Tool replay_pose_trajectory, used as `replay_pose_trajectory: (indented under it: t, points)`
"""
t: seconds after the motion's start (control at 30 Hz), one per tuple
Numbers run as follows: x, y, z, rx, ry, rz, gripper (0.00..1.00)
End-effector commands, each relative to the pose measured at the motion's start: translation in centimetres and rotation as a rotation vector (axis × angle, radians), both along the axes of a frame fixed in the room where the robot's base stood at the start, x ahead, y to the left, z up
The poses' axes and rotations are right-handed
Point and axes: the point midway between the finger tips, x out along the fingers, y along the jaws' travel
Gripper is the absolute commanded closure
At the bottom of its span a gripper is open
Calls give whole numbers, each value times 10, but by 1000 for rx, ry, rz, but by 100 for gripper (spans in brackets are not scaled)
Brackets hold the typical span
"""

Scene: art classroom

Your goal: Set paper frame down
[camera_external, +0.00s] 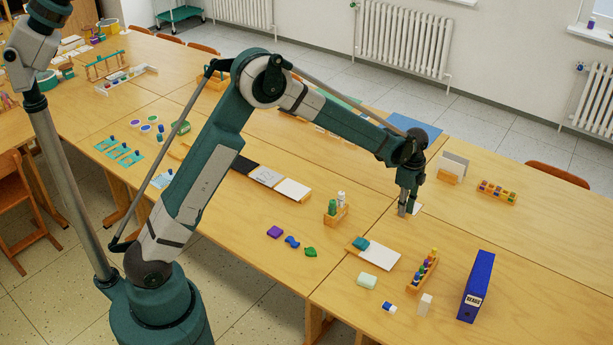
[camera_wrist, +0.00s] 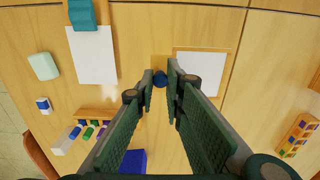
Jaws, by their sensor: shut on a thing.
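The paper frame (camera_wrist: 202,75) is a white sheet with a thin wooden border, seen from above in the wrist view. A wooden strip with a dark blue knob (camera_wrist: 160,79) is at its left side. My gripper (camera_wrist: 160,82) is shut on the frame at this knob. In the external view, a small white part of the frame (camera_external: 417,209) shows just right of my gripper (camera_external: 404,213); the rest is hidden behind the fingers. The frame looks flat and low over the table; I cannot tell whether it touches the top.
A card stand (camera_external: 453,164) and a paint tray (camera_external: 497,192) are on the far side. Bare tabletop surrounds the gripper.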

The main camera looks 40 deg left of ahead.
Motion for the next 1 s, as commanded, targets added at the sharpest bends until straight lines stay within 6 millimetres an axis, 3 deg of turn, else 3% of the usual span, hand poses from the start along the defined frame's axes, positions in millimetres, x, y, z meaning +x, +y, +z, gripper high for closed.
replay_pose_trajectory:
  t: [0.37,0.8,1.0]
  points:
    - [0,0,-3,0,0,1,98]
    - [0,0,-55,0,0,1,98]
    - [0,0,-63,0,0,1,98]
